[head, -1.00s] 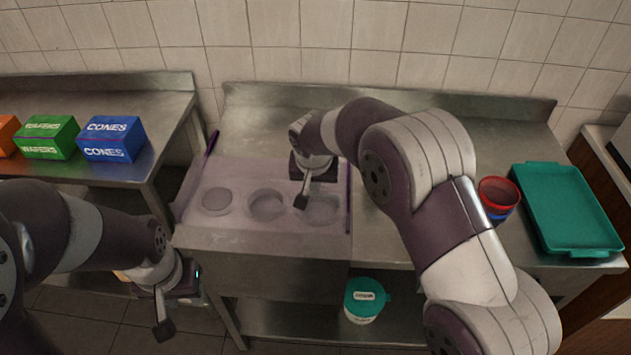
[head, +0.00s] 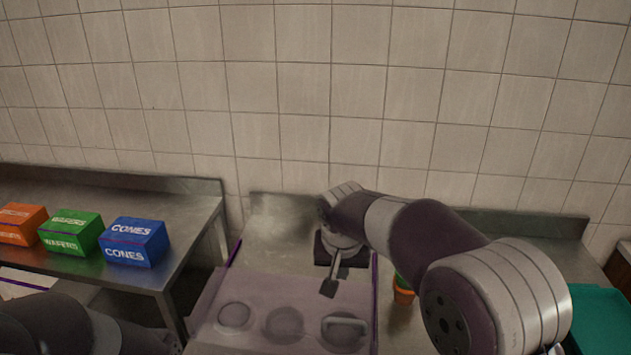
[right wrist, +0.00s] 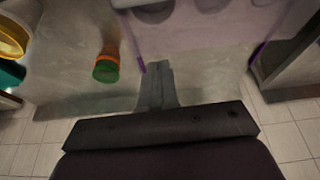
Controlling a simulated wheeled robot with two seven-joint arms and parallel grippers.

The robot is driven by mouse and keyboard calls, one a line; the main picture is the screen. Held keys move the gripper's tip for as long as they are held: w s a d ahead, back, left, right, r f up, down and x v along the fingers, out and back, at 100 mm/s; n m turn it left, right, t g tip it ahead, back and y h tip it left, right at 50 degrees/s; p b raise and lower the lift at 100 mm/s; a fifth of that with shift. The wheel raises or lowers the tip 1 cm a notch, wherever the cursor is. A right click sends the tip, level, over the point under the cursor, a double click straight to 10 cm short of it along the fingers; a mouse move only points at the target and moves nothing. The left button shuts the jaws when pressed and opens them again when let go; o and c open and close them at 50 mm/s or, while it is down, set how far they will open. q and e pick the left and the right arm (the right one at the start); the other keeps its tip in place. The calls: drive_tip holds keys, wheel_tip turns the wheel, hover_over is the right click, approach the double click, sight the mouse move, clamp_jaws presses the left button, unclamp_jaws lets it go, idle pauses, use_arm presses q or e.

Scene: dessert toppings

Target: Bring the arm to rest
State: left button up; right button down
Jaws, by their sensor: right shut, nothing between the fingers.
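My right arm (head: 400,225) reaches in from the lower right in the head view. Its gripper (head: 329,288) is shut and empty, above the back right part of a pale panel (head: 262,285) with round wells. In the right wrist view the shut fingers (right wrist: 158,70) point towards the panel's edge and hold nothing. Part of my left arm (head: 60,325) shows at the lower left of the head view. My left gripper is out of the picture.
Blue cones (head: 135,241), green wafers (head: 71,232) and orange (head: 21,224) boxes stand on the left counter. A teal tray (head: 600,320) lies at the right. An orange and green container (right wrist: 106,66) stands beside the panel. Tiled wall (head: 300,110) rises behind.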

drive_tip(key=s+d+f+g, duration=0.1)
drive_tip(key=s+d+f, duration=0.2)
drive_tip(key=s, duration=0.4)
drive_tip(key=s+d+f+n+g, duration=0.1)
drive_tip(key=s+d+f, duration=0.2)
drive_tip(key=s, duration=0.5)
drive_tip(key=s+d+f+n, duration=0.1)
drive_tip(key=s+d+f, duration=0.3)
drive_tip(key=s, duration=0.3)
drive_tip(key=shift+s+g+y, duration=0.2)
drive_tip(key=shift+g+y, duration=0.2)
drive_tip(key=shift+d, duration=0.1)
